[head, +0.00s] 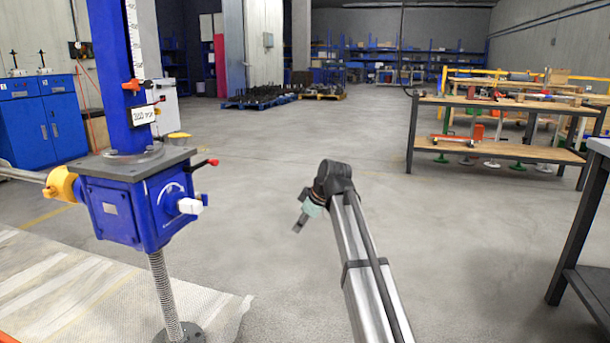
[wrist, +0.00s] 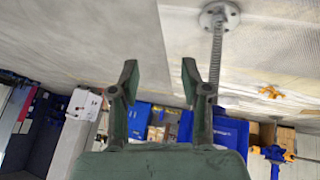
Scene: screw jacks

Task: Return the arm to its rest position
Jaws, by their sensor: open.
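My arm (head: 370,265) reaches up from the bottom of the head view, with its dark wrist bent over at the top. My gripper (head: 300,224) hangs from it, pointing down and left, small and partly hidden by the wrist. In the wrist view my gripper (wrist: 160,78) has its two fingers spread, with nothing between them. The blue screw jack (head: 125,205) stands to the left of the gripper, clearly apart from it. Its threaded screw (head: 166,290) runs down to a round foot. The screw (wrist: 216,55) also shows in the tilted wrist view, beyond the right finger.
A pale mat (head: 60,290) lies under the jack. A dark-framed table edge (head: 585,225) stands at the right. A wooden-topped workbench (head: 500,103) with tools is farther back. Blue cabinets (head: 40,120) stand at the left. The grey floor around the gripper is clear.

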